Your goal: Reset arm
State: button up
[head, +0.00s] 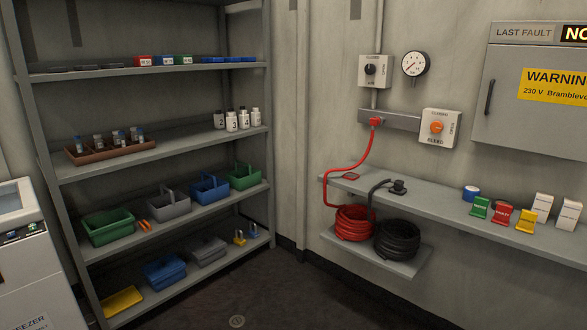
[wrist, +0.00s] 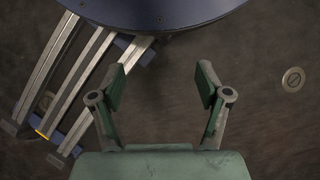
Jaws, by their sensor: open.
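My gripper (wrist: 160,85) shows in the wrist view, with its two green-padded fingers spread apart and nothing between them. It points down over the dark floor (wrist: 240,110). My arm and gripper do not show in the head view.
A grey shelf rack (head: 165,66) at the left holds bins, bottles and a brown tray (head: 110,150). A wall shelf (head: 430,202) at the right carries colored clips and a blue tape roll (head: 470,193). Red hose (head: 354,224) and black hose (head: 397,240) coils sit below. A floor disc (wrist: 293,80) lies right of my gripper.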

jog(key=s+f+g, duration=0.1)
jog(key=s, duration=0.4)
notch_tip(320, 180, up, 14)
jog(key=p, duration=1.4)
jog(key=shift+s, duration=0.3)
